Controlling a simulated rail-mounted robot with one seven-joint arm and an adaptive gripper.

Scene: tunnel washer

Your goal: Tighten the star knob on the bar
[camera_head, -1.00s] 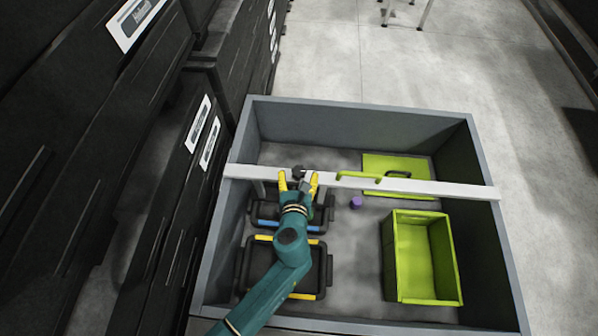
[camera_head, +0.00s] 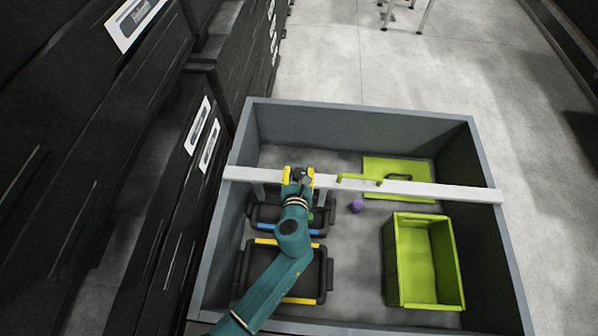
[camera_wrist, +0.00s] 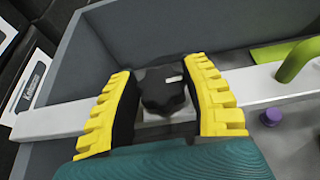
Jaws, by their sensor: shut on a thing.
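The black star knob (camera_head: 300,174) sits on the pale bar (camera_head: 450,190), left of the bar's middle. In the wrist view, the knob (camera_wrist: 163,92) shows a small white mark on top, at its right side. My gripper (camera_head: 299,173) reaches down over the bar. Its yellow-ribbed fingers stand on either side of the knob and are shut on it. The fingers' contact faces are partly hidden in the wrist view. The bar (camera_wrist: 55,122) runs left and right behind the fingers.
The bar spans a grey-walled bin (camera_head: 350,113). A purple knob-like piece (camera_head: 356,207) lies lower right. Inside are an open green crate (camera_head: 393,260), a green panel (camera_head: 380,166) and black trays (camera_head: 322,275).

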